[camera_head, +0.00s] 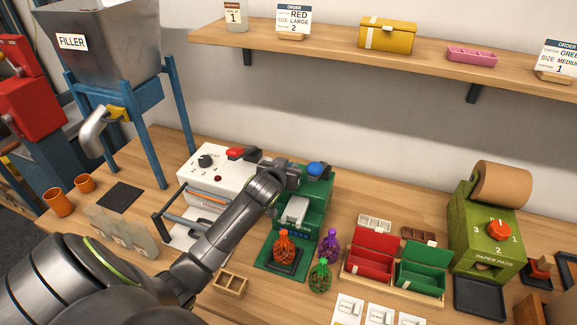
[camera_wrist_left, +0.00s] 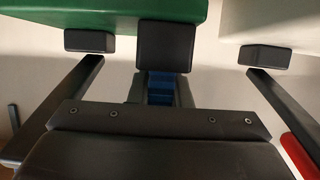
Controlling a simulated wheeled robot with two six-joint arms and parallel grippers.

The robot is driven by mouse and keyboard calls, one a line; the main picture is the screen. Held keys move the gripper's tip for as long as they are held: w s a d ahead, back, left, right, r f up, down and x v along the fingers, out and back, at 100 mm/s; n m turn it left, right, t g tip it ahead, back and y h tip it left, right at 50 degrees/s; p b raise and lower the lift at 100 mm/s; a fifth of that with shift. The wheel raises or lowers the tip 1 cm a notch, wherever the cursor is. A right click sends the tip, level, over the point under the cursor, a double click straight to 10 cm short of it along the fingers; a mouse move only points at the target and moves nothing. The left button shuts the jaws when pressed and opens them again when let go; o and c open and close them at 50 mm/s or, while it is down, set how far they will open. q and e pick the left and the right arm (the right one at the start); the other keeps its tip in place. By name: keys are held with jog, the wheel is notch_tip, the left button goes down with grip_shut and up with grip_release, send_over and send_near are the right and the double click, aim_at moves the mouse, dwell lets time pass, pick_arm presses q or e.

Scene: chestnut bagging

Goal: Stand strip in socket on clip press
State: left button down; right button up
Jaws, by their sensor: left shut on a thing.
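The green clip press (camera_head: 313,207) stands at the centre of the table; its green body also shows at the top left of the left wrist view (camera_wrist_left: 100,10). My left gripper (camera_head: 291,173) is at the height of the press's top, beside its left edge. It is shut on a dark piece with blue in its middle (camera_wrist_left: 160,88), which appears to be the strip. The socket cannot be made out. My right gripper is out of view.
A white machine (camera_head: 208,170) with a red lever stands close left of the press. Mesh bags of chestnuts (camera_head: 284,252) stand in front of the press. Red (camera_head: 370,262) and green (camera_head: 421,275) boxes and a paper pad dispenser (camera_head: 485,240) are to the right. A shelf (camera_head: 340,45) runs above.

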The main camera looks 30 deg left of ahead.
pick_arm(q)
jog(key=shift+f, duration=0.2)
jog(key=c, duration=1.3)
grip_release()
jog(key=shift+c, duration=0.2)
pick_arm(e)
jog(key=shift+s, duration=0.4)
pick_arm(q)
jog(key=shift+r, duration=0.1)
jog(key=shift+r, duration=0.15)
jog(key=b+v, duration=0.1)
jog(key=v, duration=1.1)
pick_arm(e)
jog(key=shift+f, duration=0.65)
